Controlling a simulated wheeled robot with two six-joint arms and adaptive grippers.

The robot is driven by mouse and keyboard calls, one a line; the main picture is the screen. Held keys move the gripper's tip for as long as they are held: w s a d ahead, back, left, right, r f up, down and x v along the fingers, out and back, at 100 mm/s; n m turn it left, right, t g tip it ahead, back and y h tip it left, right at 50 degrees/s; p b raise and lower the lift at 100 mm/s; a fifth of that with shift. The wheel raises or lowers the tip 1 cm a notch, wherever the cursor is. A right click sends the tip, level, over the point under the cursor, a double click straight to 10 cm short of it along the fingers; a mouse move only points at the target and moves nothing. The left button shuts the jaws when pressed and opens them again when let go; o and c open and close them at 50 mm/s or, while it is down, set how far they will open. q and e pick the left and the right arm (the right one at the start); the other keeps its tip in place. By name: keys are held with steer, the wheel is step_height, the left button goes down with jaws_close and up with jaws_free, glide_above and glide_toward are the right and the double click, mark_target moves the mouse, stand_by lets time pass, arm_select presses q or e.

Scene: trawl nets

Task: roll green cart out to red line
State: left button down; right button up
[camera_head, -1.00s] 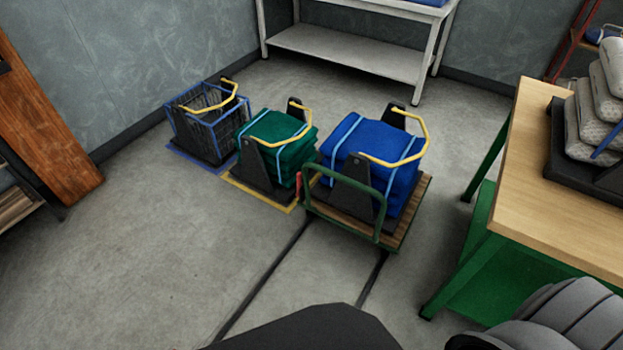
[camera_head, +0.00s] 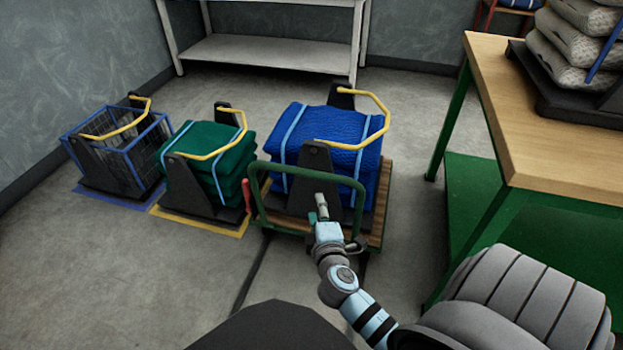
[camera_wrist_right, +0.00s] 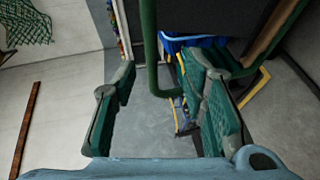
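The green cart (camera_head: 376,228) has a wooden deck and a green tube handle (camera_head: 275,170) at its near side. It carries a blue net bundle (camera_head: 350,127) in a black holder with a yellow bar. My right gripper (camera_head: 321,207) is at the near side of the handle, in front of the holder. In the right wrist view its two fingers (camera_wrist_right: 165,105) are apart, and the green tube (camera_wrist_right: 150,45) shows between and beyond them; I cannot tell if they touch it. A reddish-brown strip (camera_wrist_right: 25,130) lies on the floor there, possibly the red line. My left gripper is out of view.
A green bundle (camera_head: 205,150) on a yellow-marked spot and a blue-framed wire basket (camera_head: 120,150) stand left of the cart. A wooden-topped table (camera_head: 550,140) with green legs is close on the right. Dark grooves (camera_head: 250,270) run along the floor towards me.

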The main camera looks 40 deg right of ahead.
steer(key=b, duration=0.2)
glide_toward(312, 176)
steer(key=f+x, duration=0.1)
steer(key=x, duration=0.5)
steer(key=b+x, duration=0.1)
steer(key=x, duration=0.1)
steer(key=b+x, duration=0.1)
steer(key=x, duration=0.1)
steer(key=shift+w+d+r, duration=0.15)
steer(key=shift+w+r, duration=0.05)
steer(key=shift+w, duration=0.05)
steer(key=shift+w+d, duration=0.2)
steer(key=shift+w, duration=0.1)
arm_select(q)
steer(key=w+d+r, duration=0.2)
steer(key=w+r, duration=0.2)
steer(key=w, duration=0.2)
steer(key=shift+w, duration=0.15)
arm_select(e)
jaws_close()
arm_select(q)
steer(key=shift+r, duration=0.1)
